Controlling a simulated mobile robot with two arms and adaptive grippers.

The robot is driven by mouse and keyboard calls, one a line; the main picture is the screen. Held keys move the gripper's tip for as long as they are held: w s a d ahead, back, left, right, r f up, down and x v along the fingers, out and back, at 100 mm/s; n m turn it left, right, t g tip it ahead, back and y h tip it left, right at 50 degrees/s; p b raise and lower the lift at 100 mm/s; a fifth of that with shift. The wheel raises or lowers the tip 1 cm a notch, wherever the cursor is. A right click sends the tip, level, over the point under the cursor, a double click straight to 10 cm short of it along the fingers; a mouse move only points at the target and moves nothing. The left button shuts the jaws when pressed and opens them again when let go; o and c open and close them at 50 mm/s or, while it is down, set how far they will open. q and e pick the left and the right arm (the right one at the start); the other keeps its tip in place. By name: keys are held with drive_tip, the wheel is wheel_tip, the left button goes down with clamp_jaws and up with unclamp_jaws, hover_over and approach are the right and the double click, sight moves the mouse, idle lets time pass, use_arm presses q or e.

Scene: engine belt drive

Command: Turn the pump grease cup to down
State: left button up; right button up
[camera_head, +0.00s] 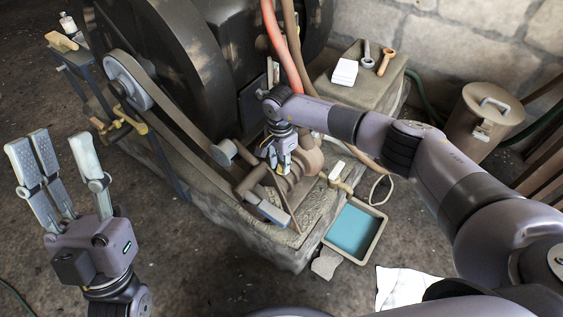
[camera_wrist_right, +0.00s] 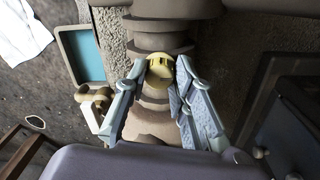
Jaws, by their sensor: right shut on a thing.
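The pump grease cup (camera_wrist_right: 160,72) is a small yellow-brass cap on top of the brown pump body (camera_wrist_right: 158,124), in the middle of the right wrist view. My right gripper (camera_wrist_right: 160,78) reaches down onto it with its fingers on both sides of the cap, shut on it. In the head view my right gripper (camera_head: 280,160) is over the pump at the front end of the engine, and its fingers hide the cup there. Which way the cup points cannot be told. My left gripper (camera_head: 66,165) is open and empty, raised at the left, away from the engine.
The large flywheel (camera_head: 170,60) and belt (camera_head: 175,120) stand left of the pump. A tray of blue liquid (camera_head: 352,229) lies on the floor to the right. A stone block (camera_head: 345,93) holds wrenches and white cloths. A lidded bin (camera_head: 485,115) stands at the far right.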

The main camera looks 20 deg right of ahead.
clamp_jaws()
